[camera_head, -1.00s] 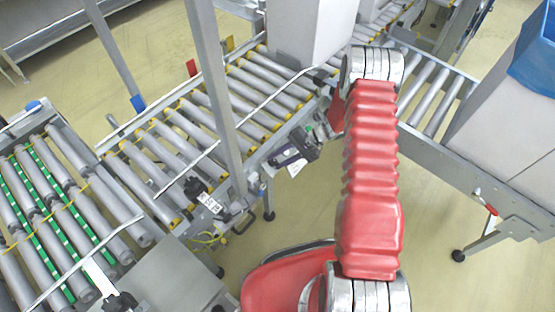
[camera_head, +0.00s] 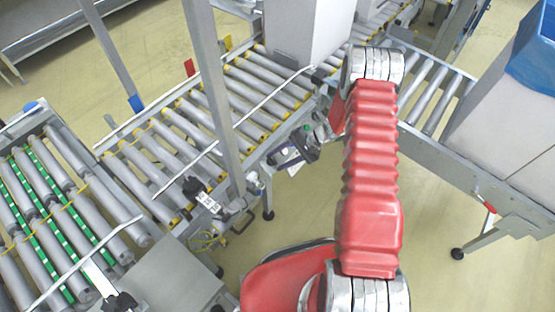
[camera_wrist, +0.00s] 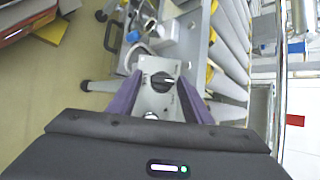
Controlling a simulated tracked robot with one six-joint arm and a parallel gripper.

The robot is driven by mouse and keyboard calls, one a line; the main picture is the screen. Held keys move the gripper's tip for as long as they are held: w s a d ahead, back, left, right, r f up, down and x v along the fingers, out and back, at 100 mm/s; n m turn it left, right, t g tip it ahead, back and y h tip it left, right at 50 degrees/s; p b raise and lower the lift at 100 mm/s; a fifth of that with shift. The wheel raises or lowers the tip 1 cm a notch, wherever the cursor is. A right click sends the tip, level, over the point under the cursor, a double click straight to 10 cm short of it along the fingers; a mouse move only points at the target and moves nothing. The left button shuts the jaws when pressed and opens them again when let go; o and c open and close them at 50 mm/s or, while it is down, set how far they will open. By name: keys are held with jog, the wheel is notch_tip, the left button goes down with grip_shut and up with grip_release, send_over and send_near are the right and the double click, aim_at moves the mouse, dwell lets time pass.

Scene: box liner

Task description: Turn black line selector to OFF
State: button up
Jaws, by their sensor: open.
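The black line selector (camera_wrist: 162,82) is a dark round knob on a light metal panel (camera_wrist: 150,101), seen in the wrist view between my fingers. A pale mark shows on the knob; its labels are too small to read. My gripper (camera_wrist: 158,100) is open, with one purple finger on each side of the knob and no clear contact. A second round silver part sits lower on the panel, partly hidden by my gripper body. In the head view my gripper (camera_head: 299,150) is small and partly hidden by my arm, beside the roller conveyor, and the selector cannot be made out.
A roller conveyor (camera_head: 205,120) runs diagonally beside my gripper, with a metal post (camera_head: 212,90) rising near it. A grey box (camera_head: 305,30) stands farther up. Another conveyor with a blue-lined box (camera_head: 510,100) is at the right. Open floor (camera_head: 335,210) lies between.

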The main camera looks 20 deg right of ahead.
jog(key=shift+a+r, duration=0.1)
jog(key=shift+w, duration=0.1)
jog(key=shift+d+r, duration=0.4)
jog(key=shift+r, duration=0.05)
jog(key=v, duration=0.7)
jog(key=shift+f, duration=0.25)
jog(key=shift+d, duration=0.1)
